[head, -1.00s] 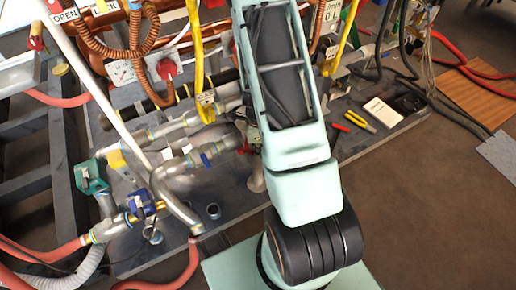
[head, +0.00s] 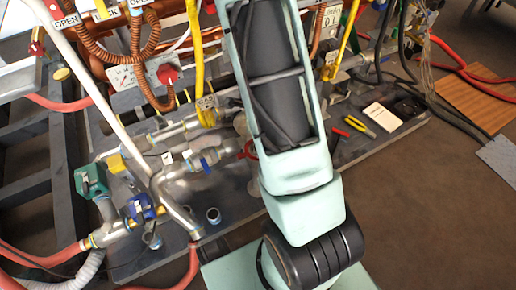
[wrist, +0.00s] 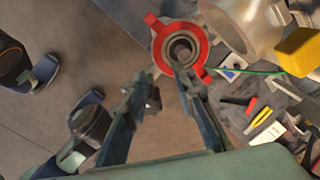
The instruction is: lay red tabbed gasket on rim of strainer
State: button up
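The red tabbed gasket (wrist: 159,48) is a flat ring with tabs at the top of the wrist view. It surrounds the round grey mouth of what looks like the strainer (wrist: 182,47); I cannot tell whether it lies flat on the rim. In the head view a bit of red, probably the gasket (head: 249,150), shows at the left edge of my arm. My gripper (wrist: 165,80) has its two fingers apart with nothing clearly between them. The right fingertip overlaps the gasket's lower edge in the picture; contact cannot be told. My arm hides the gripper in the head view.
Metal pipes (head: 175,130) and a blue-handled valve (head: 140,207) crowd the bench left of my arm. A small metal cup (head: 213,215) stands in front. Yellow pliers (head: 361,126) and a white card (head: 382,116) lie on the right.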

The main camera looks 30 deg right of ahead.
jog(key=shift+s+r, duration=0.1)
jog(key=shift+r, duration=1.95)
